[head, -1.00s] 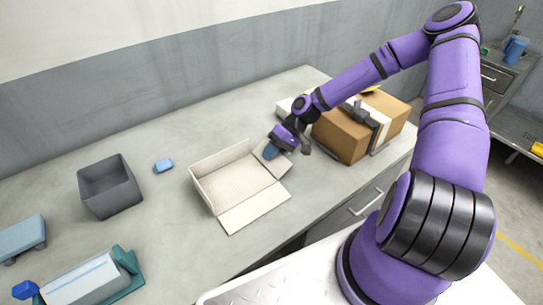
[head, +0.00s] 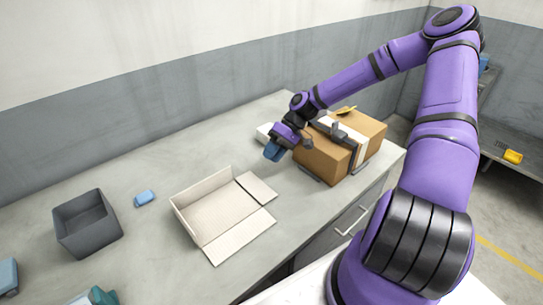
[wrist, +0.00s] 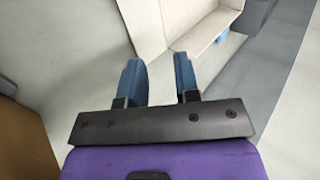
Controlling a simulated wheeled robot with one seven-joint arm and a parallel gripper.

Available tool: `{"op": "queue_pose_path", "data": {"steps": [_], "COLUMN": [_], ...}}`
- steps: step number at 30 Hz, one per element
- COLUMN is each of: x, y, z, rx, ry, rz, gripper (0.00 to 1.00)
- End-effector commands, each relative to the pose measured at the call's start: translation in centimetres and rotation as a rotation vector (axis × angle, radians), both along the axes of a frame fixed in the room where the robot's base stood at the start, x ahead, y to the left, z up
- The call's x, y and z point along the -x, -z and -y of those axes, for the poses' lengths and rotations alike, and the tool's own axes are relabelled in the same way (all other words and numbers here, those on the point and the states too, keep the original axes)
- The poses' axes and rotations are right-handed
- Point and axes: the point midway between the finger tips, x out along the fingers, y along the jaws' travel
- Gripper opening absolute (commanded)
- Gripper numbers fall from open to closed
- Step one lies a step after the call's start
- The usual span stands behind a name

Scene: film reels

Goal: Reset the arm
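My gripper (head: 273,152) is at the end of my purple arm, above the worktop between the open carton and the closed brown box. In the wrist view its two blue fingers (wrist: 160,82) stand apart with nothing between them. The open cream carton (head: 218,217) lies left of and in front of the gripper, its flaps spread. It also shows at the top of the wrist view (wrist: 147,25).
A brown box (head: 322,158) with a strapped white band stands right of the gripper. A grey bin (head: 88,226) and a small blue block (head: 145,198) are at the left. A grey wall runs behind the worktop (head: 190,165).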

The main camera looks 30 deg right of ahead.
Motion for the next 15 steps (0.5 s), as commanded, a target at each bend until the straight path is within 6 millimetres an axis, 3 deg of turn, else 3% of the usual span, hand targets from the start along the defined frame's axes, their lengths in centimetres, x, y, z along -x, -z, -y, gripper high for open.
{"op": "queue_pose_path", "data": {"steps": [15], "x": [0.86], "y": [-0.72], "z": [-0.27], "rx": [0.087], "ry": [-0.037], "rz": [-0.023], "gripper": [0.3]}}
